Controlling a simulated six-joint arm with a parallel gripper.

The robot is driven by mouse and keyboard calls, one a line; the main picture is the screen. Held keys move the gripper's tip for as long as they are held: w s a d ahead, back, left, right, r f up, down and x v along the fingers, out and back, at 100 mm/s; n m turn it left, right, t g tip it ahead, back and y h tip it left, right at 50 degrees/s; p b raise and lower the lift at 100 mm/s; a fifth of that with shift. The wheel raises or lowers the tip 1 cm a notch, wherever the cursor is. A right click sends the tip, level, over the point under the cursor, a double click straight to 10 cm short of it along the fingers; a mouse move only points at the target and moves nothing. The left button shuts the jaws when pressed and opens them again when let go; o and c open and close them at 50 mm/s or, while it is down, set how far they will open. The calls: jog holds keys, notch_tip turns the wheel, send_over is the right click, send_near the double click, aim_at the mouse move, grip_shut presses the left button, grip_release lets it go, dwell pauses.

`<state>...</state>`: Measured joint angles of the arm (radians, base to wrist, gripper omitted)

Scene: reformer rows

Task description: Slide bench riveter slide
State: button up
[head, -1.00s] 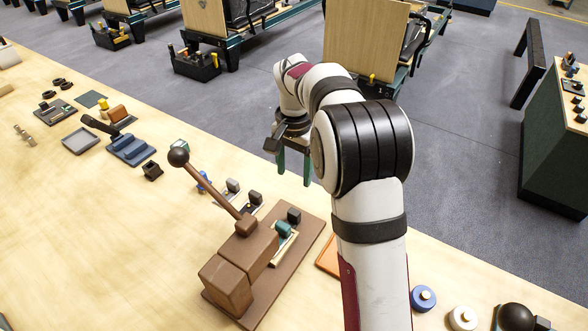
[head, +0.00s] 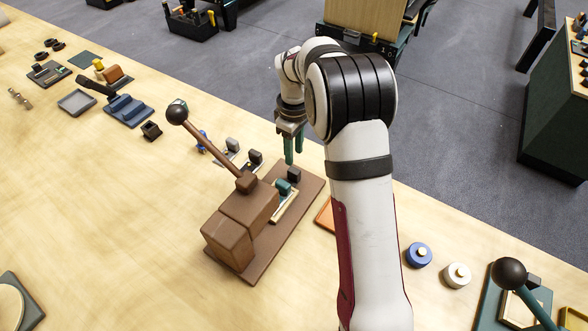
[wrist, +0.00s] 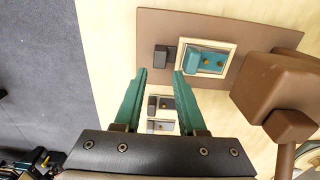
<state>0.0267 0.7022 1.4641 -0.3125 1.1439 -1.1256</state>
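The bench riveter (head: 228,232) is a brown press with a long ball-topped lever (head: 208,147) on a brown base plate (head: 277,237). Its slide is a cream-framed piece (head: 284,207) holding a teal block (head: 283,187). A dark block (head: 294,175) stands at the slide's outer end. In the wrist view, the teal block (wrist: 205,62) lies in its frame and the dark block (wrist: 163,54) is to its left. My gripper (head: 294,157) points down just above the dark block, open and empty. In the wrist view its teal fingers (wrist: 159,73) are apart, with the dark block beyond their tips.
Smaller fixtures with dark and grey blocks (head: 254,158) stand just left of the riveter plate. An orange tray (head: 324,214) and blue and white round pieces (head: 418,255) lie to its right. Another ball-topped lever (head: 509,273) is at the lower right.

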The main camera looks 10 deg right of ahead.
aim_at(294, 170)
notch_tip(294, 170, down, 8)
jog(key=shift+f, duration=0.15)
grip_shut()
dwell(1.5)
